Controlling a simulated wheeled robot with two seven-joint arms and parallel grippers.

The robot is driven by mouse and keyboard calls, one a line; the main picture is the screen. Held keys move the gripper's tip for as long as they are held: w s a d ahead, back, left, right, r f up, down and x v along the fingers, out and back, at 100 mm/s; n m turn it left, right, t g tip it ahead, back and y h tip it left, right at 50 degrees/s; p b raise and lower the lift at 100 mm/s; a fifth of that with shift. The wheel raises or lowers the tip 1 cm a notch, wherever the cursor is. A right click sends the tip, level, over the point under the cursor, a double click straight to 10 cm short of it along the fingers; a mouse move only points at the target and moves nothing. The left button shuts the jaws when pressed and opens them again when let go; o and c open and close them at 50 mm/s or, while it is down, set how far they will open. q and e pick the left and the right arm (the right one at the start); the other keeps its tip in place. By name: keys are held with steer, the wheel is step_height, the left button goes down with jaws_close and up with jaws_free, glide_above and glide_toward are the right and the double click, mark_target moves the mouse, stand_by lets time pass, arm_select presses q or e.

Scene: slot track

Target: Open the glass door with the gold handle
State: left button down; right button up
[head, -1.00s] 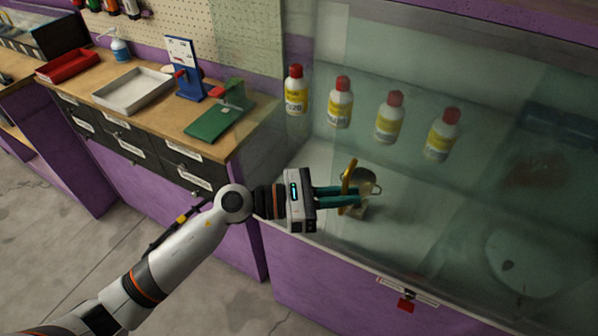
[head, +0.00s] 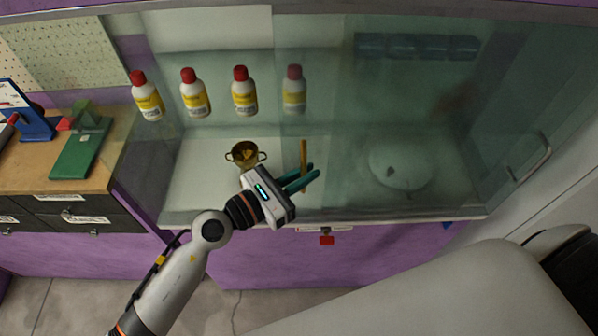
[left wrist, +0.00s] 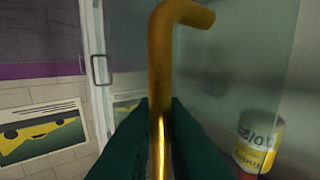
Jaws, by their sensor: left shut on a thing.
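The gold handle (head: 303,158) is an upright bar on a sliding glass door (head: 325,125) at the front of the display case. My left gripper (head: 302,180) is shut on this handle, its teal fingers on both sides of the bar. In the left wrist view the gold handle (left wrist: 162,75) stands between the fingers (left wrist: 160,125), its bent top end clear above them. The door's left edge lies near the fourth bottle, and the case front left of it looks uncovered. My right gripper is not in view.
Inside the case are several red-capped bottles (head: 244,92), a brass two-handled cup (head: 245,153) and a round pale object (head: 398,165). A silver handle (head: 530,160) is at the far right. A workbench with a green tool (head: 82,148) stands at left.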

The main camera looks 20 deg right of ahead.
arm_select(q)
steer(key=c, duration=1.8)
jaws_free()
steer(key=b+v, duration=0.4)
steer(key=v, duration=0.8)
